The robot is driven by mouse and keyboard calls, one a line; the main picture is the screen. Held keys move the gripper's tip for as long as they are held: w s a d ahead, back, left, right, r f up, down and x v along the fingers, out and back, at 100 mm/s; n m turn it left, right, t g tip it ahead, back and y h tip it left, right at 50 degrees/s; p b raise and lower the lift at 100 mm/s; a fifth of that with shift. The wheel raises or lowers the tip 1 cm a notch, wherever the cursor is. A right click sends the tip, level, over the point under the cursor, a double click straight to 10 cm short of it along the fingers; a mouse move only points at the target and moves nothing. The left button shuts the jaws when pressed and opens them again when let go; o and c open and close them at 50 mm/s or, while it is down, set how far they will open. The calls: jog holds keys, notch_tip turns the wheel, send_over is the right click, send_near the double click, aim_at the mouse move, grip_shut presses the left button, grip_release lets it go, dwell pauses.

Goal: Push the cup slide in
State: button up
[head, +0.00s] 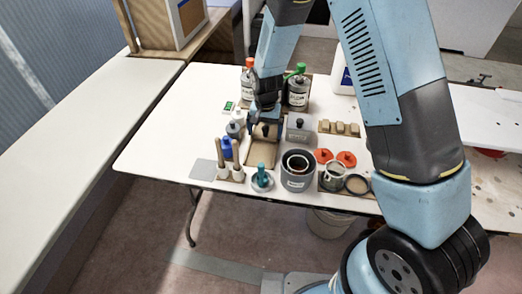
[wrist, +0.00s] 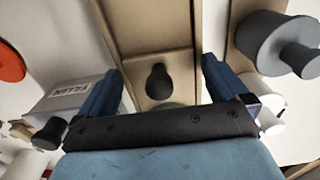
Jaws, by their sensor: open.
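The cup slide is a long wooden channel-like piece; it lies on the table in the head view (head: 261,158) and runs up the middle of the wrist view (wrist: 150,28). A dark knob (wrist: 158,80) stands on its near part in the wrist view. My gripper (head: 264,130) is over the far part of the slide, pointing down. In the wrist view, my gripper (wrist: 163,84) is open, with a blue finger on each side of the knob. I cannot tell whether either finger touches it. In the head view my gripper partly hides the slide's far end.
A grey filler box (head: 299,129) with a black knob stands close right of the slide. Bottles (head: 298,92) stand behind. A blue-capped bottle (head: 226,148) and wooden-handled tools are to the left. A dark grey pot (head: 297,175) is at the front right. The table's left part is clear.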

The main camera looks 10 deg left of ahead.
jog(key=shift+r, duration=3.4)
jog(key=shift+d+r, duration=0.1)
jog(key=shift+r, duration=0.1)
jog(key=s+d+r+t+y, duration=0.1)
jog(key=s+d+r, duration=0.2)
jog(key=d+r, duration=0.65)
jog(key=s+d+r+t, duration=0.2)
jog(key=d+r, duration=0.5)
jog(key=r, duration=0.6)
jog(key=s+d+r+t, duration=0.1)
jog(key=s+d+r, duration=0.2)
jog(key=s, duration=0.3)
jog(key=s+d+r, duration=0.3)
jog(key=s+d, duration=0.2)
jog(key=s, duration=0.1)
jog(key=s+d+r+n+t+h, duration=0.1)
jog(key=s+d+r, duration=0.2)
jog(key=s+d, duration=0.2)
jog(key=shift+s+t, duration=0.3)
jog(key=shift+s, duration=0.45)
